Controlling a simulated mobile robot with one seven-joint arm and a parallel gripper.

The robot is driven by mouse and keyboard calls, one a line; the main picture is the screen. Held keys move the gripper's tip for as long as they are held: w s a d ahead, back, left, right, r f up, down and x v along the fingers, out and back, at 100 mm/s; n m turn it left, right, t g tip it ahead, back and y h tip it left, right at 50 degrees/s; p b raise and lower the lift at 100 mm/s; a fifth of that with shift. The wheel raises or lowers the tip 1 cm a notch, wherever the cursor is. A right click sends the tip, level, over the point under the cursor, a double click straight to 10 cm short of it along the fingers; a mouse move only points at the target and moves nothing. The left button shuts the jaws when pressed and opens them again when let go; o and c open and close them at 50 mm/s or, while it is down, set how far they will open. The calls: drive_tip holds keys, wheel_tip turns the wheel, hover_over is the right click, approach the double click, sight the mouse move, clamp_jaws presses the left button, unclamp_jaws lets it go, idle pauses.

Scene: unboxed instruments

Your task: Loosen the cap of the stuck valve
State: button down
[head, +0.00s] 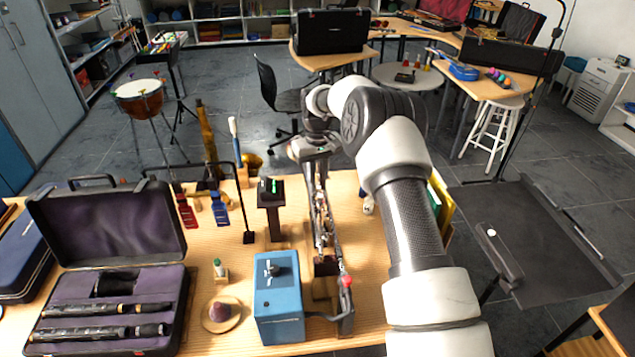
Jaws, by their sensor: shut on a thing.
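A silver brass instrument (322,222) with valves stands in a long holder on the wooden workbench, right of the middle. My gripper (314,168) comes down over the far, upper end of this instrument. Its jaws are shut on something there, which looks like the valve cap. The cap is too small and too hidden by my gripper to make out, and I cannot tell whether it has turned.
Left of the instrument are a blue box (279,300) with a black knob and a dark stand (271,205). A red-tipped lever (347,281) stands near the front. An open case (110,265) with dark woodwind pieces lies at left. A black music stand (540,240) is at right.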

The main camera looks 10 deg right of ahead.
drive_tip(key=c, duration=1.6)
unclamp_jaws()
drive_tip(key=shift+c, duration=0.2)
wheel_tip(320, 180, up, 17)
drive_tip(key=shift+r, duration=0.2)
drive_tip(key=s+d+r+m+t, duration=0.1)
drive_tip(key=s+r+t, duration=0.2)
drive_tip(key=s+r, duration=1.4)
drive_tip(key=s+d+f+m+t, duration=0.1)
drive_tip(key=s+f, duration=0.2)
drive_tip(key=s, duration=0.9)
drive_tip(key=s+d+f+m+t, duration=0.1)
drive_tip(key=s+f, duration=0.3)
drive_tip(key=s, duration=0.8)
drive_tip(key=shift+d+t, duration=0.3)
